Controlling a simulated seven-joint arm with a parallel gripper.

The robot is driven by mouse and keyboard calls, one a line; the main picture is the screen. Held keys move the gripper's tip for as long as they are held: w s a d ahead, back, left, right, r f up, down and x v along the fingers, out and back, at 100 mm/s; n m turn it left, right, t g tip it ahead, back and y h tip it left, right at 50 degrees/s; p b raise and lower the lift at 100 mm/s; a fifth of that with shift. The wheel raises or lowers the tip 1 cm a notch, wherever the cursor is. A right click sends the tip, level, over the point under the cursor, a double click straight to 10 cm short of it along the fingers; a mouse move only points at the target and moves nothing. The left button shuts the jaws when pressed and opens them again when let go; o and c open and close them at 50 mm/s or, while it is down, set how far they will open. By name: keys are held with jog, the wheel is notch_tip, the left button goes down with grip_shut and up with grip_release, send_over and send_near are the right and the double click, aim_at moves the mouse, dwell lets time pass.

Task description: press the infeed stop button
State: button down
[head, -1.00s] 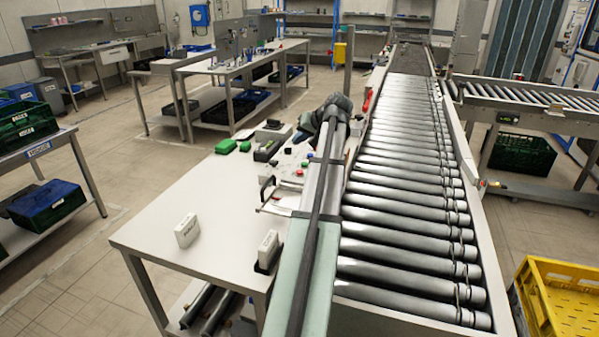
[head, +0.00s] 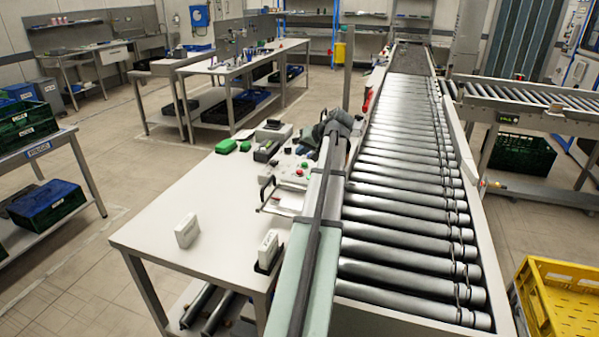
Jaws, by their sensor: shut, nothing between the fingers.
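A pale control box (head: 291,178) sits on the white table beside the roller conveyor. It carries a red button (head: 299,172) and a green button (head: 306,164); any lettering is too small to read, so I cannot tell which one is marked infeed stop. My arm reaches forward along the conveyor's left edge and bends down to the left at its far end. My gripper (head: 303,148) is small and dark there, shut and empty, just beyond the box. It appears apart from the buttons; its height above the table is hard to judge.
The roller conveyor (head: 405,200) runs along the right of the table. A clamp-like handle (head: 267,190), green blocks (head: 226,146) and white labelled blocks (head: 187,231) stand on the table (head: 215,205). The table's left middle is clear. A yellow crate (head: 560,300) is at lower right.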

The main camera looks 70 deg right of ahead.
aim_at(302, 172)
jog(key=shift+f, duration=2.05)
jog(key=shift+f, duration=0.1)
dwell(0.5)
jog(key=shift+f, duration=0.3)
jog(key=shift+f, duration=0.45)
dwell(0.9)
jog(key=shift+r, duration=0.15)
dwell(0.3)
jog(key=shift+r, duration=0.7)
jog(key=shift+r, duration=0.1)
jog(key=shift+r, duration=2.4)
jog(key=shift+w, duration=0.1)
